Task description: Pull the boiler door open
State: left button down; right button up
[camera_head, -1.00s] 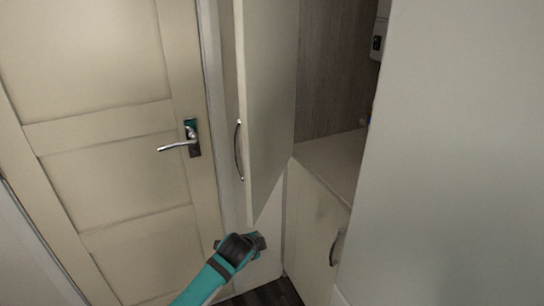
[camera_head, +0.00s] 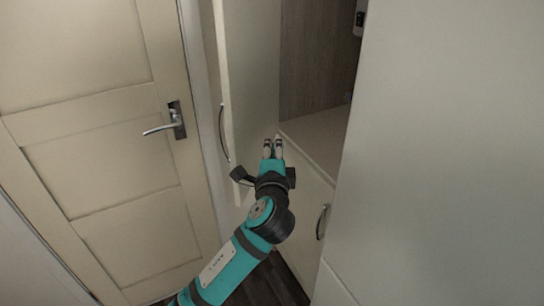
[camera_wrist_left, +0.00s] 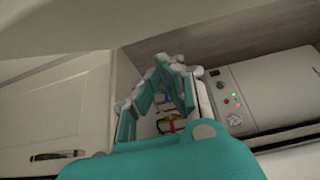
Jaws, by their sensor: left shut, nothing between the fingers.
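The boiler door (camera_head: 252,75) is a tall pale cupboard door that stands open, swung out to the left, with a curved metal handle (camera_head: 223,132) on its outer face. My left gripper (camera_head: 273,148) is shut and empty at the lower part of the door's inner side, in front of the cupboard opening; I cannot tell whether it touches the door. In the left wrist view its fingers (camera_wrist_left: 160,85) point up toward the wood-lined cupboard. The grey boiler (camera_wrist_left: 265,90) with small red and green lights is to their right. My right gripper is not in view.
A beige room door (camera_head: 95,150) with a lever handle (camera_head: 165,128) is shut at the left. A lower cupboard door (camera_head: 300,195) with a curved handle is below the opening. A large pale panel (camera_head: 450,150) fills the right. Small coloured items (camera_wrist_left: 168,124) show beyond the fingers.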

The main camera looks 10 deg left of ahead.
pick_arm(q)
jog(key=w+a, duration=0.1)
jog(key=w+a+p, duration=0.1)
jog(key=a, duration=0.2)
jog(key=shift+w+a+p, duration=0.2)
jog(key=shift+w+p, duration=0.1)
jog(key=shift+w, duration=0.1)
